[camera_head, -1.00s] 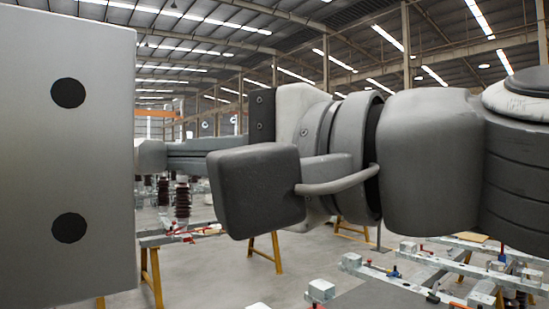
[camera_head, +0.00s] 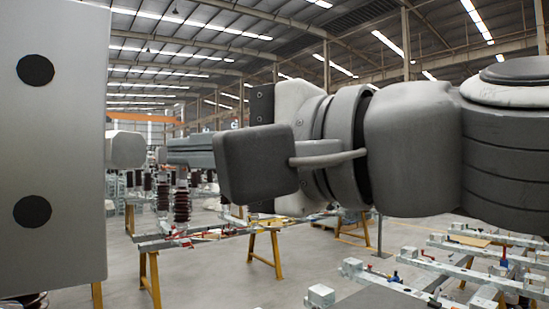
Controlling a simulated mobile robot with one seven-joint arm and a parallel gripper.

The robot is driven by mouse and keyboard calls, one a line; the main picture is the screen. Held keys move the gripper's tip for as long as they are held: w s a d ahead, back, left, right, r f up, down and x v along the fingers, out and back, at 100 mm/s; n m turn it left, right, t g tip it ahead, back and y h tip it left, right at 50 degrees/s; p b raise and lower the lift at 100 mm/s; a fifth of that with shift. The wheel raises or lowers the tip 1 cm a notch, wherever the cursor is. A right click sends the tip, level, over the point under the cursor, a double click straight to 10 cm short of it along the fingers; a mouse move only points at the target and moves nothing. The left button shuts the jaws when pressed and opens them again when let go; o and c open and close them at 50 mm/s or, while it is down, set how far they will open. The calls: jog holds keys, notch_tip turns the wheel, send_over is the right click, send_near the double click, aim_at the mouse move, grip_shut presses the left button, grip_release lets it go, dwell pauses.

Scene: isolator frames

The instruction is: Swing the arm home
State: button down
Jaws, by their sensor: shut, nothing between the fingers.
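My arm crosses the picture from the right edge in the head view, close to the camera. Its grey links, a ringed joint and a dark box with a curved handle fill the middle. I cannot make out the fingers of my gripper in this view. A large pale plate with two black discs fills the left edge, with a small pale block just beyond it. Both shift with the arm and look like parts of me, though I cannot be sure.
Behind the arm stand isolator frames with brown ribbed insulators (camera_head: 181,204) on yellow trestles (camera_head: 265,258). More pale frame rails (camera_head: 440,268) lie at the lower right, near my arm's side. Grey floor (camera_head: 215,280) shows clear between them.

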jog(key=v, duration=0.9)
jog(key=shift+s+d+b, duration=0.25)
jog(key=shift+d+b, duration=0.05)
jog(key=shift+b, duration=0.1)
jog(key=w+d+f+n+h, duration=0.1)
jog(key=w+f+h, duration=0.25)
jog(key=f, duration=0.55)
jog(key=w+d+f+h, duration=0.2)
jog(key=w+f+h, duration=0.15)
jog(key=f, duration=0.55)
jog(key=d+f+n+g+h, duration=0.2)
jog(key=d+f+h, duration=0.2)
jog(key=f, duration=0.6)
jog(key=d+f+n+g+h, duration=0.2)
jog(key=d+f, duration=0.5)
jog(key=f, duration=0.4)
jog(key=shift+s+d+f+n+h, duration=0.2)
jog(key=shift+s+d+n+h, duration=0.2)
jog(key=shift+n+h, duration=0.5)
